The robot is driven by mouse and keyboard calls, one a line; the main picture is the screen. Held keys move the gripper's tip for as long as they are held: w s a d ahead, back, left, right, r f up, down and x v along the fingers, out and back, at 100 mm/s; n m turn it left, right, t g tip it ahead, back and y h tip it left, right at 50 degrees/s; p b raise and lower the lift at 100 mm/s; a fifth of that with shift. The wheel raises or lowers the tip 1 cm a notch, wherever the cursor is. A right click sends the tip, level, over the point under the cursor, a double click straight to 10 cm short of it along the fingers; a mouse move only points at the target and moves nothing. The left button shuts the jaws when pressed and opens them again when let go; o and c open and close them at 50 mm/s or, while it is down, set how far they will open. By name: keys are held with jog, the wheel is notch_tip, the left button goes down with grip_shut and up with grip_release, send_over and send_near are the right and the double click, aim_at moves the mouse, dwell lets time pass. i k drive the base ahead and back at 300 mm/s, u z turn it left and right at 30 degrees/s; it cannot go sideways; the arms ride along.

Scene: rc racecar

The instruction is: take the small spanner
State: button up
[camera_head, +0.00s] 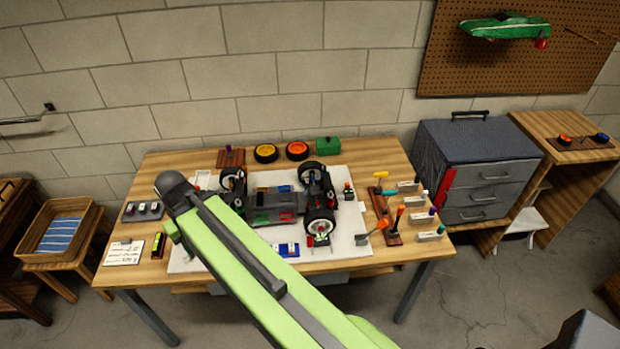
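I cannot single out the small spanner in this view; the tools are too small to tell apart. Several hand tools with coloured handles stand in and beside small racks (394,225) at the right end of the wooden table (375,151). My green arm reaches from the bottom edge up and left over the table's front, ending in a dark rounded joint. No gripper fingers show. The arm hides part of the white mat (345,243) and of the table.
A partly built racecar (275,205) with black wheels sits on the mat. Orange and yellow-rimmed wheels and a green box (327,145) lie behind it. A grey drawer cabinet (475,170) stands right of the table. A stool (75,257) stands left. Floor shows in front.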

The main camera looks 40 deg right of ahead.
aim_at(400, 209)
jog(key=z, duration=1.35)
jog(key=i, duration=1)
jog(key=z, duration=0.4)
jog(key=k, duration=1.15)
jog(key=z, duration=0.6)
jog(key=i, duration=1)
jog(key=u, duration=0.1)
